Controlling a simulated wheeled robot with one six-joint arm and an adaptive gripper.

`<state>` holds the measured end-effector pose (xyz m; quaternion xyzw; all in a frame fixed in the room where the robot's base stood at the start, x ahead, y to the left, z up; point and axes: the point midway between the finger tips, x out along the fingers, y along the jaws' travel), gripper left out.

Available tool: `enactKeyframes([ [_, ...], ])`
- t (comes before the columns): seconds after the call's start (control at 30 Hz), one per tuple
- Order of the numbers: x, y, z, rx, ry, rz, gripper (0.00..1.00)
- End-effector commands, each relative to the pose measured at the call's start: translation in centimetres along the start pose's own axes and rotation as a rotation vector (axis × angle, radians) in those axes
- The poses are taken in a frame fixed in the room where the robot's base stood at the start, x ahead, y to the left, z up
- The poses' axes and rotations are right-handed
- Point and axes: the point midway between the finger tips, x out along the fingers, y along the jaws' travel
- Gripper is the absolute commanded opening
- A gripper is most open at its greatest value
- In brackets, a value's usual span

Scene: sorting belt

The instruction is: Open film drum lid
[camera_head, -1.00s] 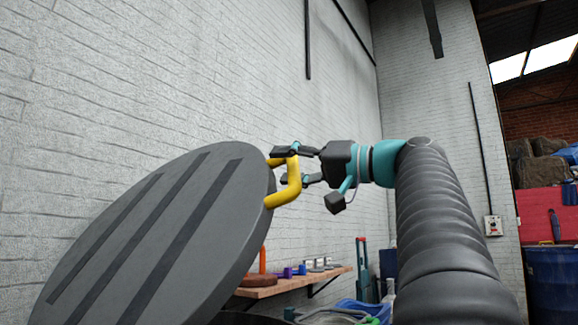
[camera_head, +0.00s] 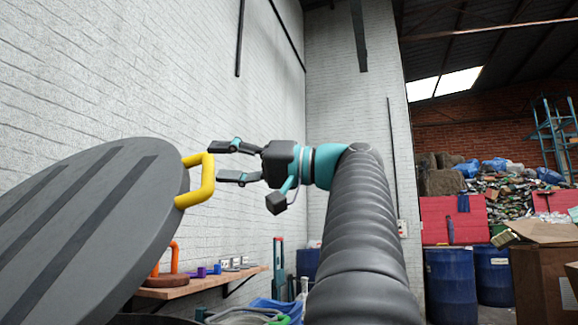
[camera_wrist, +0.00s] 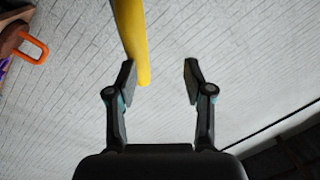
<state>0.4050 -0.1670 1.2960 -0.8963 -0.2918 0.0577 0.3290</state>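The film drum lid (camera_head: 95,225) is a large dark grey disc with darker stripes, tilted steeply up at the left of the head view. Its yellow handle (camera_head: 207,181) sticks out from the right edge. The drum below is mostly hidden.
A wooden shelf (camera_head: 190,284) with small items and an orange-handled object (camera_head: 173,257) is on the brick wall behind the lid. Blue barrels (camera_head: 450,285) and a cardboard box (camera_head: 540,282) stand at the right.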

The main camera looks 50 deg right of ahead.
Motion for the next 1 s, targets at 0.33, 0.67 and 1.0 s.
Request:
enactKeyframes([
  [0.33, -2.1, 0.0, 0.0, 0.000, 0.001, 0.002, 0.50],
  [0.67, -4.1, 0.1, 0.0, 0.001, 0.001, 0.002, 0.50],
  [1.0, -6.1, 0.0, 0.0, 0.001, 0.002, 0.002, 0.50],
])
